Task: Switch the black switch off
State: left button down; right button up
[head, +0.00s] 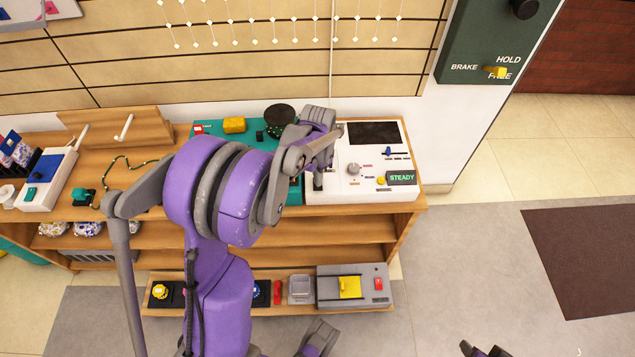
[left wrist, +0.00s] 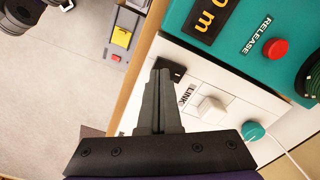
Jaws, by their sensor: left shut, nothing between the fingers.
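A small black switch (left wrist: 170,69) sits on a white panel in the left wrist view, near the printed word LINK. My left gripper (left wrist: 161,76) is shut and empty, its fingertips right by the switch; I cannot tell whether they touch it. In the head view my left gripper (head: 318,181) points down at the left edge of the white console (head: 340,190). My arm hides the switch there. Dark parts at the bottom edge of the head view look like my right gripper, cut off by the frame.
In the left wrist view a white button (left wrist: 211,108), a teal knob (left wrist: 254,131) and a teal box with a red RELEASE button (left wrist: 275,48) are close by. The console stands on a wooden shelf (head: 375,227). Open floor (head: 470,250) lies to the right.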

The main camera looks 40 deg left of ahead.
pick_arm(q)
jog(key=shift+f+b, duration=0.7)
jog(key=shift+f, duration=0.25)
dwell(0.8)
jog(key=shift+r, duration=0.15)
jog(key=shift+r+p, duration=2.45)
jog(key=shift+r, duration=1)
jog(key=s+d+r+n+t+p, duration=0.4)
jog(key=s+d+r+t+p, duration=0.1)
jog(key=s+d+r, duration=0.8)
jog(key=shift+s+d+r+p, duration=0.35)
jog(key=shift+s+d+p, duration=0.3)
jog(key=shift+s+d, duration=1)
jog(key=shift+w, duration=0.1)
